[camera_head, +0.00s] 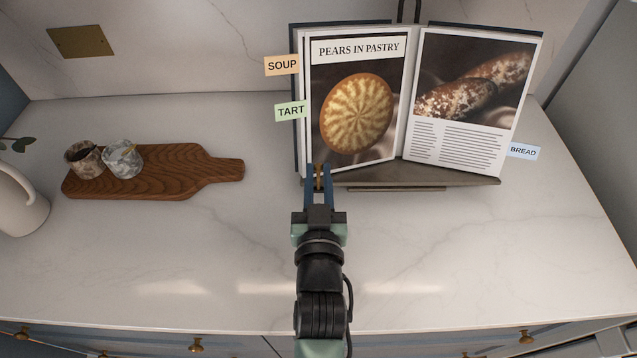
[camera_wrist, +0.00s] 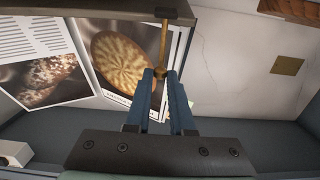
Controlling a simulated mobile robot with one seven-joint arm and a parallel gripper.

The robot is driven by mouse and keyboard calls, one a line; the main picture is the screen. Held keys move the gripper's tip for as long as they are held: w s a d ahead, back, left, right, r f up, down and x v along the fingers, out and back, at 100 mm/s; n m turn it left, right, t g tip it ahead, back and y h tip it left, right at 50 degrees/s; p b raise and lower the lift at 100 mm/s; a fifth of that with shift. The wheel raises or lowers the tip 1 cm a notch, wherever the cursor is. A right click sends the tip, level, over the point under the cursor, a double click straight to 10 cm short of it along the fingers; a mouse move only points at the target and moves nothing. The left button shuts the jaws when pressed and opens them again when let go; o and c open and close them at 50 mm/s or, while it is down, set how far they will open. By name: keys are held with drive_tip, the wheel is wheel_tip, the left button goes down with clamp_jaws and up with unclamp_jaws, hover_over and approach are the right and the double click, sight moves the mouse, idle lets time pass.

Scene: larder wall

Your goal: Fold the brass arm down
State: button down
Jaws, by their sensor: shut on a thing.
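The brass arm (camera_wrist: 164,45) shows in the wrist view as a thin rod running from a dark mount to a small knob. The rod crosses in front of the pear-tart page of the open cookbook (camera_head: 357,100). My gripper (camera_wrist: 161,73) is shut on the knob end of the brass arm, between its blue fingers. In the head view my gripper (camera_head: 319,168) is at the lower left of the book, with a bit of brass between the fingers; the rest of the arm is hidden there. The book leans on a dark stand (camera_head: 430,178) with a front ledge.
A wooden board (camera_head: 205,172) with two marbled cups (camera_head: 123,158) lies to the left. A white jug (camera_head: 18,200) stands at the left edge. Tabs stick out from the book's sides. The counter (camera_head: 480,245) in front is clear. A brass plate (camera_head: 82,41) is on the wall.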

drive_tip(key=shift+s+f+t+b, duration=0.2)
drive_tip(key=shift+t+b, duration=0.1)
drive_tip(key=shift+b, duration=0.15)
drive_tip(key=shift+r, duration=0.1)
drive_tip(key=c, duration=0.8)
unclamp_jaws()
drive_tip(key=s+b, duration=0.2)
drive_tip(key=s, duration=1.1)
